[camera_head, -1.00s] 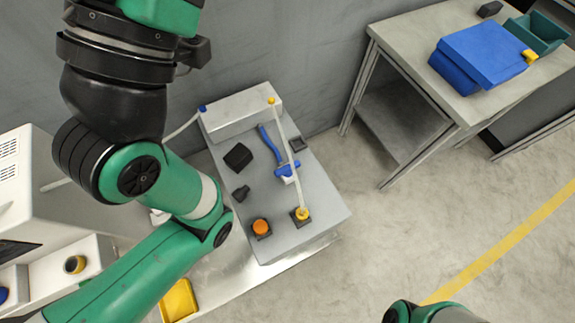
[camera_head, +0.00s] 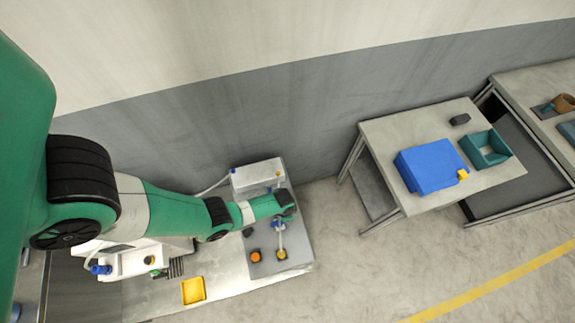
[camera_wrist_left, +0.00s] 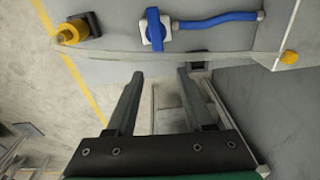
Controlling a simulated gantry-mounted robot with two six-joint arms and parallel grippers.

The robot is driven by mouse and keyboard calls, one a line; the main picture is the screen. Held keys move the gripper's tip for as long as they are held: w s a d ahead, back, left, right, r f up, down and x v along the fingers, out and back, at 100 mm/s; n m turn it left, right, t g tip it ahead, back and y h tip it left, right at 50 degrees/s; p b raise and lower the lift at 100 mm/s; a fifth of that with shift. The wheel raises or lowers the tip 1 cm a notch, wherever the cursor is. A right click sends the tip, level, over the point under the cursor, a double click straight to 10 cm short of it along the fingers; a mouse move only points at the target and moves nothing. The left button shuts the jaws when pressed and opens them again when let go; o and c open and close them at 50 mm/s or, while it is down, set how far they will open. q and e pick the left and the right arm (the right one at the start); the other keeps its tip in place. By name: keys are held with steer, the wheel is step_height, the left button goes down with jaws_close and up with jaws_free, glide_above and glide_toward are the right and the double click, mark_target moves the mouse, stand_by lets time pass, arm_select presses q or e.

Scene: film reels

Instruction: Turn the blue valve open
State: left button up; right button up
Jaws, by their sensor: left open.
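The blue valve (camera_head: 278,224) sits on the grey panel box, mostly hidden behind my left arm's end in the head view. In the left wrist view the valve's blue handle (camera_wrist_left: 154,28) stands on a white square body, with a blue pipe (camera_wrist_left: 222,18) running right from it. The handle lies across the pipe's line. My left gripper (camera_wrist_left: 160,74) is open and empty. Its fingertips appear below the valve in the wrist view, apart from it. In the head view the hand (camera_head: 285,199) is over the box. My right gripper is out of view.
A pale tube (camera_wrist_left: 170,54) crosses between the fingertips and the valve, from a yellow fitting (camera_wrist_left: 70,32) to a yellow knob (camera_wrist_left: 290,57). An orange button (camera_head: 255,256) is nearby. A yellow tray (camera_head: 193,290) lies left. A table (camera_head: 385,136) holding a blue box (camera_head: 428,167) stands right.

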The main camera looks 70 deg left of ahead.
mark_target(276, 223)
arm_select(q)
steer(key=s+r+p, duration=0.4)
steer(key=s+r, duration=0.1)
steer(key=r, duration=0.1)
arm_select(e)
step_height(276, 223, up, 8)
arm_select(q)
steer(key=shift+n+g, duration=0.3)
steer(key=shift+g, duration=0.1)
step_height(276, 223, down, 12)
steer(key=b, duration=1)
steer(key=shift+w+f, duration=0.1)
steer(key=shift+w, duration=0.05)
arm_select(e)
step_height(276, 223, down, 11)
arm_select(q)
jaws_close()
